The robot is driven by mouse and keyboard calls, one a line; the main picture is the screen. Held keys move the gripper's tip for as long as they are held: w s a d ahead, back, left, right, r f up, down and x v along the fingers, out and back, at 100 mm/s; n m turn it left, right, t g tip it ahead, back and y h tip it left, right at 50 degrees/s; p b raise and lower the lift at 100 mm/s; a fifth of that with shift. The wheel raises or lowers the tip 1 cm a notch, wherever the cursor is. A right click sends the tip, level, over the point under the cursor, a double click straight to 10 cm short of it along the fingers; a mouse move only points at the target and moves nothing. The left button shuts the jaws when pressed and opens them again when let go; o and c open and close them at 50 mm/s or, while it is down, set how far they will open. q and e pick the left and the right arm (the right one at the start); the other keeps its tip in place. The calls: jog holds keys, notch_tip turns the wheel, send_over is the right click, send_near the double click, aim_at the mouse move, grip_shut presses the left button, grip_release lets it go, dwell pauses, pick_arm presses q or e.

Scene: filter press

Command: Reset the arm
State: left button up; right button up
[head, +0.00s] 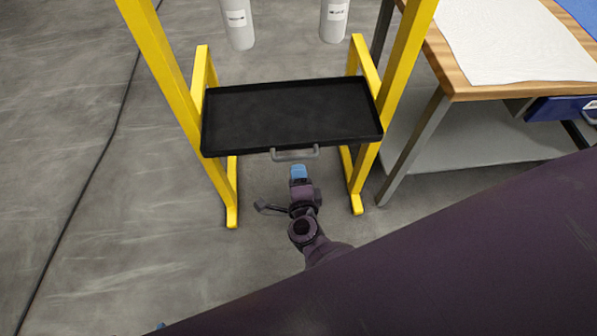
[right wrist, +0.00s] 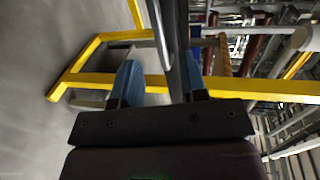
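My right gripper (head: 299,173) points at the grey handle (head: 295,155) of a black tray (head: 290,112) and sits just in front of it in the head view. In the right wrist view its two blue fingers (right wrist: 160,85) stand apart, so it is open. A grey curved bar, which looks like the handle (right wrist: 158,35), lies ahead of the gap between them. I cannot tell if the fingers touch it. A small blue bit, likely a tip of my left gripper (head: 160,326), shows at the bottom edge of the head view; the remainder is hidden.
A yellow frame (head: 405,60) holds the tray between its posts. Two white cylinders (head: 238,22) with labels hang above the tray. A wooden-topped workbench (head: 462,82) with a blue drawer (head: 562,108) stands at right. The grey floor at left is clear apart from a dark cable (head: 93,165).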

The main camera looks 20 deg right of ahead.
pick_arm(q)
jog(key=shift+w, duration=0.15)
dwell(0.3)
pick_arm(e)
notch_tip(320, 180, up, 8)
jog(key=a+f+n+y+p, duration=0.15)
jog(key=n+y, duration=0.55)
jog(key=n, duration=0.7)
pick_arm(q)
notch_tip(320, 180, up, 7)
jog(key=t+p, duration=0.1)
jog(key=p, duration=0.5)
pick_arm(e)
jog(key=s+d+r+n+g+h, duration=0.1)
jog(key=s+d+n, duration=0.3)
jog(key=s, duration=0.7)
jog(key=s+d+r+n+g+h, duration=0.1)
jog(key=s+d+r+n+g, duration=0.2)
jog(key=s+d, duration=0.6)
jog(key=shift+s+r+n+h, duration=0.4)
jog(key=shift+s+r+n, duration=0.25)
jog(key=shift+s, duration=0.5)
pick_arm(q)
jog(key=shift+w+a+r, duration=0.1)
jog(key=shift+w, duration=0.2)
pick_arm(e)
jog(key=shift+f, duration=0.1)
